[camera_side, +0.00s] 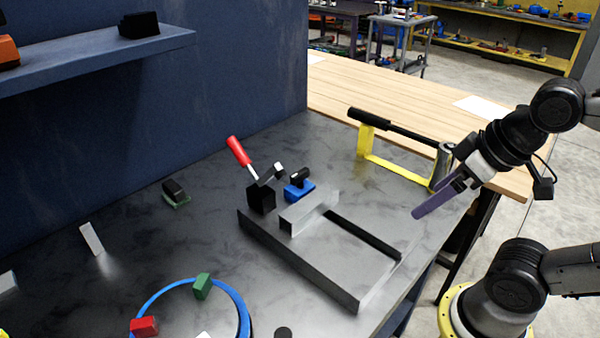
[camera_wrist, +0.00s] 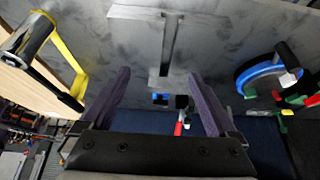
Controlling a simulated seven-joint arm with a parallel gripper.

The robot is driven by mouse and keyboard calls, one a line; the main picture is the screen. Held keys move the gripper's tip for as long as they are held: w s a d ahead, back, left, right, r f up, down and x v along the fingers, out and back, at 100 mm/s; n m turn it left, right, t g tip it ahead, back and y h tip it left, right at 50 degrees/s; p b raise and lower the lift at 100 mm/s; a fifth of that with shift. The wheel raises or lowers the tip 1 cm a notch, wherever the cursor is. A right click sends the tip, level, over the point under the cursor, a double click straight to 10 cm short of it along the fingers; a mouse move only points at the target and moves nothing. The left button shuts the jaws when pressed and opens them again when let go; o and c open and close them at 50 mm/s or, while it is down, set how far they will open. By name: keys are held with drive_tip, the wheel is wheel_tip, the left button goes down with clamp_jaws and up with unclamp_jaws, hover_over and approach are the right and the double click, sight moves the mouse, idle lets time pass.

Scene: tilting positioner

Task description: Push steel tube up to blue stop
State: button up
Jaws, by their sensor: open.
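The steel tube (camera_side: 310,210) is a light grey square piece lying on the steel fixture plate (camera_side: 300,259), beside a dark slot. The blue stop (camera_side: 299,192), with a black knob, sits just behind the tube; I cannot tell whether they touch. In the wrist view the tube (camera_wrist: 158,79) shows ahead between my fingers, with the blue stop (camera_wrist: 159,98) below it in the picture. My gripper (camera_side: 420,212) has purple fingers and is open and empty. It hangs above the right side of the bench, well apart from the tube. Its fingers (camera_wrist: 159,74) are spread wide.
A red-handled clamp (camera_side: 239,152) stands left of the blue stop. A yellow-framed tool with a black handle (camera_side: 366,147) lies behind my gripper. A blue ring (camera_side: 247,306) with coloured blocks is at the front left. The bench between my gripper and the fixture looks clear.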

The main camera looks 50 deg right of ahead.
drive_tip(key=shift+s, duration=0.1)
drive_tip(key=c, duration=0.3)
drive_tip(key=shift+m+g, duration=0.4)
drive_tip(key=shift+g, duration=0.1)
drive_tip(key=w+r, duration=0.1)
drive_tip(key=w, duration=0.1)
drive_tip(key=w+r, duration=0.1)
drive_tip(key=r, duration=0.1)
drive_tip(key=shift+w+a+r, duration=0.1)
drive_tip(key=shift+w+a, duration=0.1)
drive_tip(key=shift+w, duration=0.15)
drive_tip(key=c, duration=0.8)
drive_tip(key=shift+g, duration=0.8)
drive_tip(key=w, duration=0.2)
drive_tip(key=w+a, duration=0.1)
drive_tip(key=w, duration=0.2)
drive_tip(key=shift+w+a+r, duration=0.1)
drive_tip(key=shift+a+r, duration=0.05)
clamp_jaws()
drive_tip(key=g, duration=0.3)
approach(322, 222)
drive_tip(key=s+r, duration=0.3)
drive_tip(key=s, duration=0.1)
drive_tip(key=shift+n, duration=0.4)
wheel_tip(322, 222, down, 9)
drive_tip(key=shift+f, duration=0.1)
drive_tip(key=shift+w, duration=2)
